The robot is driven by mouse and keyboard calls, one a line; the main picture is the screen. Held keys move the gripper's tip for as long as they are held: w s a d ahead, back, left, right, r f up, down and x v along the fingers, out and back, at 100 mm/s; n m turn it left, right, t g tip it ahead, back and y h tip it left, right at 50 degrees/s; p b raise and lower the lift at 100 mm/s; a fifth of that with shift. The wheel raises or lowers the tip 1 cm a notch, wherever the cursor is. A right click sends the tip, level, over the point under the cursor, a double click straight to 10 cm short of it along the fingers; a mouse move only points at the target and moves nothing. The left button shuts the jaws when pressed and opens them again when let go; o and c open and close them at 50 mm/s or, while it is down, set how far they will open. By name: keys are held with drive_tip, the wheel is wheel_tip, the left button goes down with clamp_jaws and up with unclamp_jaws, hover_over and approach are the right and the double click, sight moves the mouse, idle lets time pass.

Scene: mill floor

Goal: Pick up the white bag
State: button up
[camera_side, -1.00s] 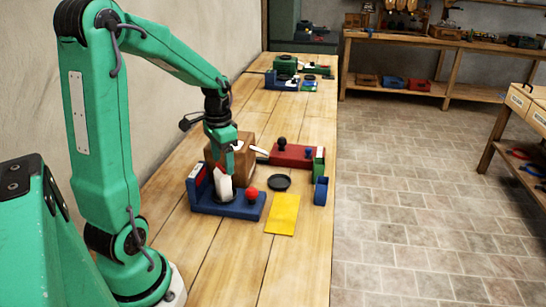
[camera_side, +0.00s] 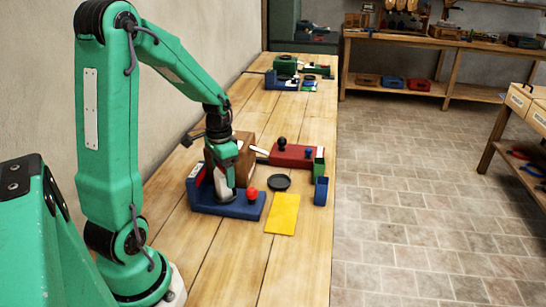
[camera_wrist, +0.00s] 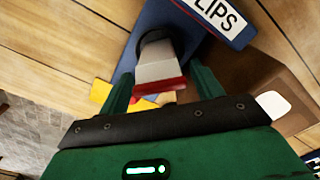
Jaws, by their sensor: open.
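The white bag (camera_wrist: 158,66) shows in the wrist view as a pale upright block with a red band at its near end. Its far end meets a dark round seat on the blue fixture (camera_wrist: 150,14). In the side view the bag is mostly hidden by my gripper (camera_side: 224,176), which is lowered over the blue fixture (camera_side: 215,208). In the wrist view the green fingers of my gripper are apart, one on each side of the bag. Gaps show beside the bag, so the jaws are open around it.
A brown box (camera_side: 242,146) stands close behind my gripper. A red knob (camera_side: 252,194) stands on the fixture's right end.

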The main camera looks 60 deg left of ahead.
drive_tip(key=shift+f, duration=1.65)
drive_tip(key=c, duration=1.2)
drive_tip(key=shift+r, duration=0.15)
drive_tip(key=shift+r, duration=0.45)
wheel_tip(320, 180, up, 3)
drive_tip(key=shift+r, duration=0.1)
drive_tip(key=d+r, duration=0.6)
drive_tip(key=d, duration=0.5)
drive_tip(key=shift+w+d+r, duration=0.2)
drive_tip(key=shift+d+r, duration=0.15)
